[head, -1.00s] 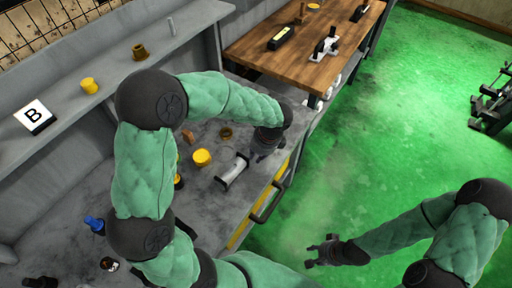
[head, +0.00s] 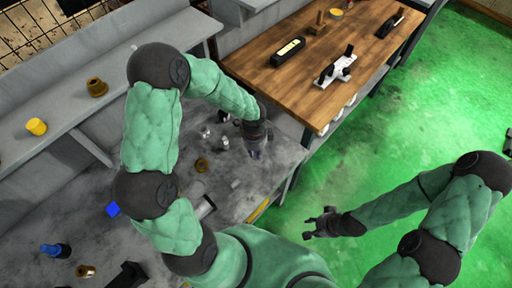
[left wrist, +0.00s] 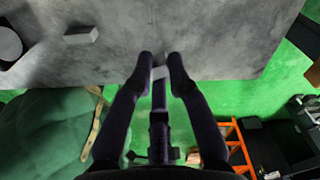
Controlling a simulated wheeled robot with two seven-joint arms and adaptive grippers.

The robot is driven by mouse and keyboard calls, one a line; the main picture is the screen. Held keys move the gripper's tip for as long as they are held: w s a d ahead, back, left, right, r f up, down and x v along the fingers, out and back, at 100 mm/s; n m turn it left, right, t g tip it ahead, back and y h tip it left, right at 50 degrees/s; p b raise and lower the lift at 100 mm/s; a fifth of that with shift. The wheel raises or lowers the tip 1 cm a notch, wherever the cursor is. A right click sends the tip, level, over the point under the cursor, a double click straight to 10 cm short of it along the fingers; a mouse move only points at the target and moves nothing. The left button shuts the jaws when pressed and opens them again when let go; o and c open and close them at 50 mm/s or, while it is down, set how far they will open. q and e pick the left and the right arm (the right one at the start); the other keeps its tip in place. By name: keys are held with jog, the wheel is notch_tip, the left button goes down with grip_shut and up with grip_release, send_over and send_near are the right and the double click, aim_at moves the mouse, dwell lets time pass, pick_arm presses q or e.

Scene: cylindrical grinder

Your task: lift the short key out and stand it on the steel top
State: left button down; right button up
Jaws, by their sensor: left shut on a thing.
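My left gripper (head: 257,156) is low over the steel top (head: 285,160), near its front right edge. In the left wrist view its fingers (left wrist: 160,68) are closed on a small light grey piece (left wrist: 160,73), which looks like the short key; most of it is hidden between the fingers. I cannot tell whether it touches the top. Another small grey block (left wrist: 82,36) lies flat on the top, left of the fingers; it also shows faintly in the head view (head: 235,184). My right gripper (head: 318,223) is open and empty over the green floor.
Small metal parts (head: 223,142) and a brown ring (head: 202,165) stand left of my left gripper. A pale cylindrical part (head: 205,207) is partly behind my arm. A wooden bench (head: 320,75) with tools adjoins at the back. Bare steel surrounds the fingers.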

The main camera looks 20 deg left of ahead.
aim_at(256, 166)
pick_arm(q)
jog(key=shift+f, duration=0.15)
jog(key=shift+s+f+b, duration=0.1)
jog(key=shift+f+b, duration=0.6)
jog(key=shift+b, duration=0.1)
notch_tip(256, 166, down, 5)
jog(key=b, duration=0.4)
jog(key=shift+f+b, duration=0.65)
jog(key=shift+b, duration=0.05)
jog(key=c, duration=1.1)
grip_release()
jog(key=shift+r, duration=0.15)
jog(key=r, duration=1.1)
jog(key=shift+a+r, duration=0.25)
jog(key=shift+r, duration=0.15)
